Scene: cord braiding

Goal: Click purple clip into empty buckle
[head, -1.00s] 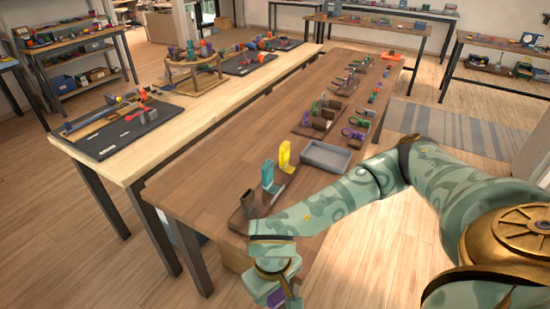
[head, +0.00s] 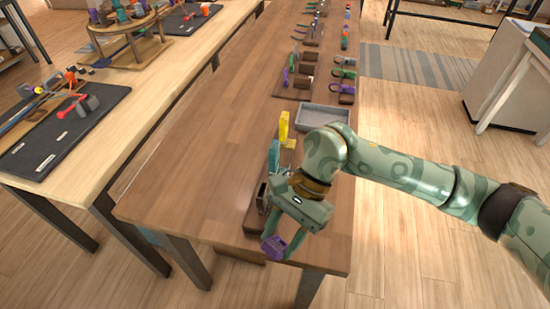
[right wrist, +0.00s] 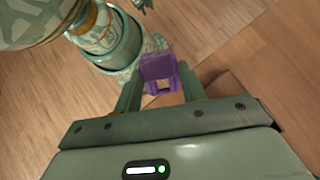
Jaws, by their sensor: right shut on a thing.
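My right gripper (head: 283,244) is shut on the purple clip (head: 273,248), near the front end of the dark table. In the right wrist view the purple clip (right wrist: 158,68) sits between the two fingers (right wrist: 157,88), with a square opening in it. A brown holder strip (head: 254,222) lies on the table just behind the gripper. A dark buckle (head: 262,196) stands on its near end, partly covered by my gripper. A teal clip (head: 273,158) and a yellow clip (head: 284,127) stand farther along the strip. Whether the dark buckle is empty cannot be seen. My left gripper is not in view.
A grey tray (head: 322,114) lies beyond the yellow clip, partly behind my right arm. More racks with coloured clips (head: 300,80) stand farther back. The dark table (head: 190,185) is clear to the left. A lighter table (head: 150,115) stands beside it.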

